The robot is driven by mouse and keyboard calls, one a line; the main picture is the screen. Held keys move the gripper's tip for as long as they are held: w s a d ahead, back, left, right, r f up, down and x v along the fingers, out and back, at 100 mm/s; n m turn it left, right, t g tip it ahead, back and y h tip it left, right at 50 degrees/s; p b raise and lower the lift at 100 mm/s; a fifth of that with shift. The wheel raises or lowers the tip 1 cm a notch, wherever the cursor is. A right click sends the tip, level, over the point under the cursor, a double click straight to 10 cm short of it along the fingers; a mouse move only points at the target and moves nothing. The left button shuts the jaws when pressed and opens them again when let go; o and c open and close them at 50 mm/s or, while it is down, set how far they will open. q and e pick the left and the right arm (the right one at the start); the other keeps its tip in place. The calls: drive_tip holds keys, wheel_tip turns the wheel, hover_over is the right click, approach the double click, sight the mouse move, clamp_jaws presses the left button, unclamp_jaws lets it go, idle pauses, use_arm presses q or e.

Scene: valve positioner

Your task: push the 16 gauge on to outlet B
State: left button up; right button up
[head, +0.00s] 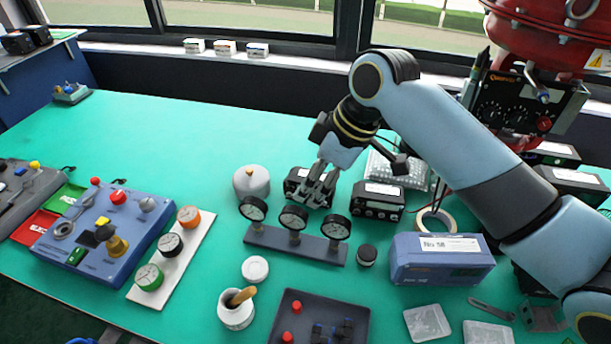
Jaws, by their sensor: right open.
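Three small gauges lie in a row on a white strip (140,292) at the left: an orange-rimmed gauge (188,217), a black-rimmed gauge (170,244) and a green-rimmed gauge (149,277). Three black gauges (253,208), (293,217), (336,228) stand upright on a dark bar (270,238). Their numbers are too small to read, so I cannot tell which is 16. I cannot make out outlet B. My right gripper (317,197) is open, pointing down just behind the upright gauges and overlapping a black box (292,184). My left gripper is out of view.
A blue panel (105,232) with knobs stands left of the strip. A grey canister (251,183), another black box (377,202), tape (436,220), a blue box (441,259), a dark tray (274,318) and a white pot (235,312) crowd the middle and right.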

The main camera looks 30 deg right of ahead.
sight(296, 208)
drive_tip(key=x, duration=0.4)
drive_tip(key=shift+a+f, duration=0.25)
drive_tip(key=x, duration=0.5)
drive_tip(key=shift+w+f, duration=0.1)
drive_tip(key=shift+f, duration=0.2)
drive_tip(key=shift+c, duration=1.5)
clamp_jaws()
drive_tip(key=shift+c, duration=1.9)
unclamp_jaws()
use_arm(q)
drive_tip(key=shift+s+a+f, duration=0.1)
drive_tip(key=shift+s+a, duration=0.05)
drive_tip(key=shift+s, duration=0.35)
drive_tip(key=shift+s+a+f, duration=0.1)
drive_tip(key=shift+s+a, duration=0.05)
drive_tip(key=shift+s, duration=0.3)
use_arm(e)
clamp_jaws()
